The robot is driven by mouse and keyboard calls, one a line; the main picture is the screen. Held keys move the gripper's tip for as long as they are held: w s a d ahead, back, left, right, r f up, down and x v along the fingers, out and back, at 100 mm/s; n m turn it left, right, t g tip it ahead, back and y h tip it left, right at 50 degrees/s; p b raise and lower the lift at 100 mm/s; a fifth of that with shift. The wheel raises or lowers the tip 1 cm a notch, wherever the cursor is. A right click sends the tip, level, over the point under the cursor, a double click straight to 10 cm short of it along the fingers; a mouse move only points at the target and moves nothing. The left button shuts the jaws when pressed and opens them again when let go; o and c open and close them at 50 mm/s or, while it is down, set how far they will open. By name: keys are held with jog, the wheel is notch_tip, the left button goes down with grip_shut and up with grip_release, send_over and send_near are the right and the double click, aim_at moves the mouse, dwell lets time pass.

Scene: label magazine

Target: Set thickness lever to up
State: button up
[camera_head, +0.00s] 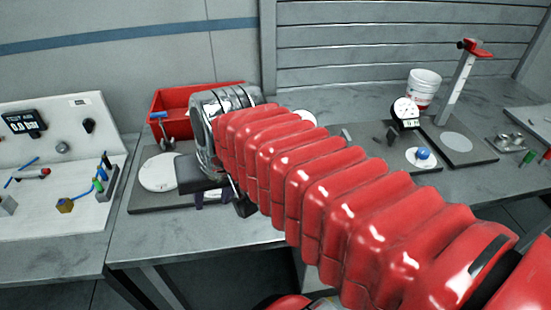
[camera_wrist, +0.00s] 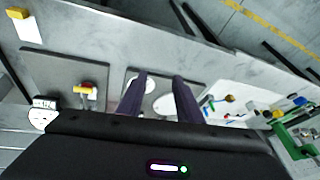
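My gripper (camera_wrist: 160,85) is open and empty, pointing down over a dark plate (camera_head: 140,205) with a white disc (camera_head: 160,172). In the wrist view pale round shapes show between and behind the fingers (camera_wrist: 165,105). A dial gauge (camera_head: 405,112) stands on another plate to the right, also in the wrist view (camera_wrist: 42,115). An orange-yellow part (camera_wrist: 85,90) lies near it in the wrist view. My arm hides the middle of the bench.
A red bin (camera_head: 172,108) stands behind my gripper. A white panel (camera_head: 70,215) with switches and knobs is at the left. A white bucket (camera_head: 424,80) and a stand with a red top (camera_head: 460,85) are at the right. The bench front edge (camera_wrist: 190,32) is clear.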

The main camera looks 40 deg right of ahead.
jog(key=w+d+r+m+y, duration=0.2)
jog(key=d+m, duration=1.8)
jog(key=d, duration=0.7)
jog(key=shift+w+d+r+y, duration=0.15)
jog(key=shift+r+y, duration=0.05)
jog(key=shift+y, duration=0.2)
jog(key=shift+g, duration=0.3)
jog(key=x, duration=1.4)
jog(key=shift+c, duration=0.5)
jog(key=shift+r, duration=0.1)
grip_shut()
